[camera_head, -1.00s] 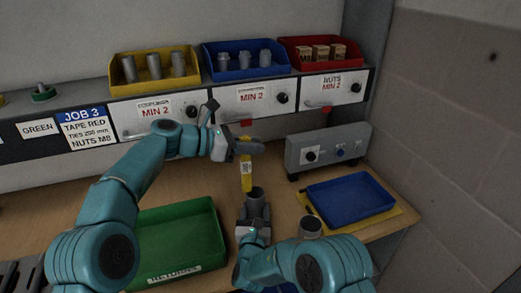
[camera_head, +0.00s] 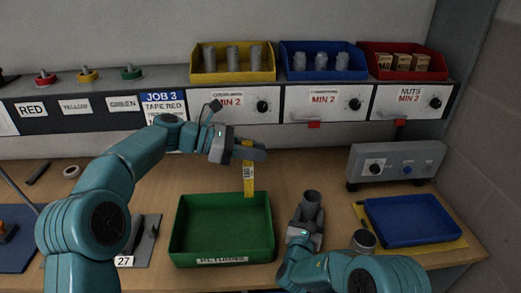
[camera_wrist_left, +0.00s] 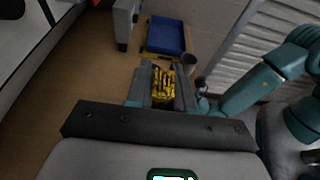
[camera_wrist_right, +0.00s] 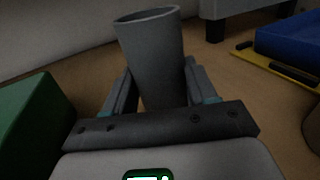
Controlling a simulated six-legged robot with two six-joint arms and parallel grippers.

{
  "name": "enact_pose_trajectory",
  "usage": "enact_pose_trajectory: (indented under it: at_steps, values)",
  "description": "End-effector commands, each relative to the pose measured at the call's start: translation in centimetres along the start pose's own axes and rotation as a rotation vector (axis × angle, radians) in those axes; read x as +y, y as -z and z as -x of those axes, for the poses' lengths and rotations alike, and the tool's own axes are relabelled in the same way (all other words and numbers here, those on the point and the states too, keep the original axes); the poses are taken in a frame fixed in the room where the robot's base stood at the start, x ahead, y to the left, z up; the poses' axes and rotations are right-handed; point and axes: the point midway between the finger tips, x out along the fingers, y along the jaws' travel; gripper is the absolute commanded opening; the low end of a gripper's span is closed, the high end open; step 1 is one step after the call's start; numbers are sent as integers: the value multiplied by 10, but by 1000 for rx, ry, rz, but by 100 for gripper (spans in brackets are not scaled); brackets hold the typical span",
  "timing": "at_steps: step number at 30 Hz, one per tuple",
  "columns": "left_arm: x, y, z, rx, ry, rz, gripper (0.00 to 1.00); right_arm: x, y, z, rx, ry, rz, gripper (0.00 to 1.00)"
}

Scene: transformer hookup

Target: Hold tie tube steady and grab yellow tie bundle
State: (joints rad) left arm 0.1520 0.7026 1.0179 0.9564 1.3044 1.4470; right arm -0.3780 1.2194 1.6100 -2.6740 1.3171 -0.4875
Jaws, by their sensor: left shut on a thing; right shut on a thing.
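My left gripper (camera_head: 248,150) is shut on the yellow tie bundle (camera_head: 249,178), which hangs down from its fingers above the bench. The bundle also shows between the fingers in the left wrist view (camera_wrist_left: 163,84). My right gripper (camera_head: 306,222) is shut on the grey tie tube (camera_head: 311,202), which stands on the bench to the right of the green tray. In the right wrist view the tube (camera_wrist_right: 151,55) is between the fingers, nearly upright, its open mouth at the top. The bundle is clear of the tube, up and to its left in the head view.
A green returns tray (camera_head: 222,258) lies left of the tube. A grey cup (camera_head: 363,240) and a blue tray (camera_head: 415,235) on a yellow mat lie right. A grey control box (camera_head: 398,164) stands behind. Yellow, blue and red bins line the shelf.

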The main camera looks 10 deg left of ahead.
Motion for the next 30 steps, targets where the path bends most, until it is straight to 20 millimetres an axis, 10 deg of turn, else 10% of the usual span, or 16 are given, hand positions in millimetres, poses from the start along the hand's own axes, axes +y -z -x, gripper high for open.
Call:
enact_pose_trajectory:
  at_steps: [2,3,6,17,30]
  values:
    - [0,0,0,0,0,0,0,0,0,0,0,0,0,27]
    - [0,0,0,0,0,0,0,0,0,0,0,0,0,63]
    - [0,0,0,0,0,0,0,0,0,0,0,0,0,86]
    - [0,0,0,0,-1,0,0,1,0,8,0,-2,1,86]
    - [0,0,0,0,-1,0,0,1,0,99,1,-3,2,86]
